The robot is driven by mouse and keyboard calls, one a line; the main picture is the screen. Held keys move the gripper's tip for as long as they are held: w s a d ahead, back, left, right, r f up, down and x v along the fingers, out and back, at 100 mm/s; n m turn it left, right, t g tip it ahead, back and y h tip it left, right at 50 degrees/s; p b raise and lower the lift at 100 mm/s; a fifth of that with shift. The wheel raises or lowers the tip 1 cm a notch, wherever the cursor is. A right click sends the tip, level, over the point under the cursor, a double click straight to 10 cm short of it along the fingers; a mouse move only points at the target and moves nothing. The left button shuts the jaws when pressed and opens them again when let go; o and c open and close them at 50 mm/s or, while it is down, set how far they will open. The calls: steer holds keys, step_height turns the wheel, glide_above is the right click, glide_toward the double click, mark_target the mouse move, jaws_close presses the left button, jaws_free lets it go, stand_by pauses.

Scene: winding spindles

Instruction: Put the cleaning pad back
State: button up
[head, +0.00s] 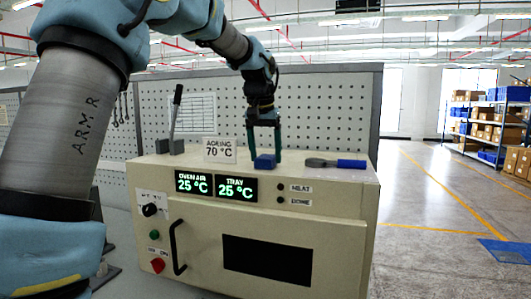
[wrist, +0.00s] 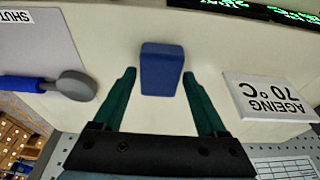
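The cleaning pad looks to be the small blue block (head: 264,161) on top of the cream oven, near its front edge and right of the "AGEING 70 °C" sign. It also shows in the wrist view (wrist: 161,70), upper middle. My gripper (head: 264,152) points down over the oven top, its green fingers close to the block. In the wrist view my gripper (wrist: 158,72) is open, with one finger on each side of the block's near end and a gap on both sides. Nothing is held.
The cream oven (head: 200,220) has displays reading 25 °C, a door handle, knobs and a dark window. The ageing sign (head: 219,150) and a lever (head: 176,118) stand left of the block. A blue-handled tool (head: 350,163) lies to the right. A pegboard (head: 320,110) stands behind.

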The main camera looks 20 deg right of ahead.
steer(key=shift+o, duration=1.1)
steer(key=b+v, duration=0.2)
steer(key=v, duration=1)
steer(key=shift+r, duration=0.15)
